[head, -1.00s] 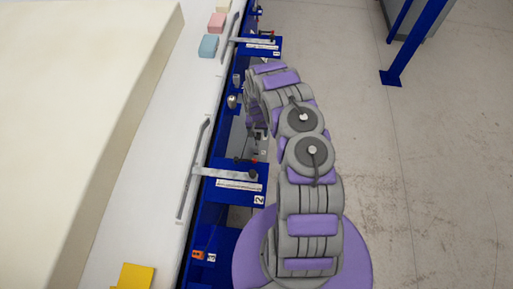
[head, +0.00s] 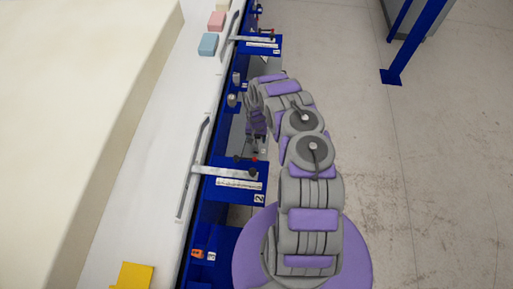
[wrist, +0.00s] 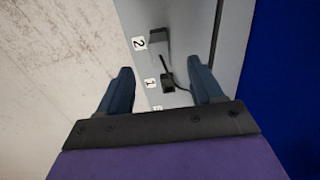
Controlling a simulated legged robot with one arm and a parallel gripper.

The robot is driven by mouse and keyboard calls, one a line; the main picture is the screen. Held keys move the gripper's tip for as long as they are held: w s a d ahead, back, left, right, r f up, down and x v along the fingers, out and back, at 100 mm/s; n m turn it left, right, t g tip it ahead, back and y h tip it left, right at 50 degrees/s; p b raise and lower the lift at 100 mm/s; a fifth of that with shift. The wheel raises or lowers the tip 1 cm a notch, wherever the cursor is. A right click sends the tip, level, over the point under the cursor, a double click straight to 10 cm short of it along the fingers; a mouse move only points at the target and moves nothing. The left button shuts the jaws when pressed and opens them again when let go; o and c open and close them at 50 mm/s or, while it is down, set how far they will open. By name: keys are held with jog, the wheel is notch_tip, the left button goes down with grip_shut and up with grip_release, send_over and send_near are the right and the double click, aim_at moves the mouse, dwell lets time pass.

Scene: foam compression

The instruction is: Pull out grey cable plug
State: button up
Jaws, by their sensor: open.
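A small dark grey plug (wrist: 168,82) with a dark cable sits on the grey panel (wrist: 195,30) by the label "1" in the wrist view. The cable curves up toward a grey block-shaped part (wrist: 158,42) by the label "2". I cannot tell which of these is the grey plug in the task. My gripper (wrist: 160,88) is open. Its two dark blue fingers appear on either side of the plug, with gaps on both sides and nothing held. In the head view my gripper (head: 257,140) hangs beside the blue bench frame, and the plug cannot be made out.
Blue brackets, one labelled "2" (head: 235,182) and one farther off (head: 262,45), stick out from the bench side. A white worktop (head: 150,150) with a large cream foam block (head: 70,100) lies left. Open concrete floor (head: 440,170) is on the right.

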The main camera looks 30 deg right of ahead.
aim_at(257, 144)
notch_tip(257, 144, down, 7)
jog(key=b, duration=0.3)
jog(key=shift+f+b, duration=0.2)
jog(key=shift+b, duration=0.2)
dwell(0.9)
grip_shut()
dwell(0.4)
jog(key=shift+r, duration=0.2)
jog(key=shift+r+p, duration=1.25)
jog(key=shift+r, duration=1.6)
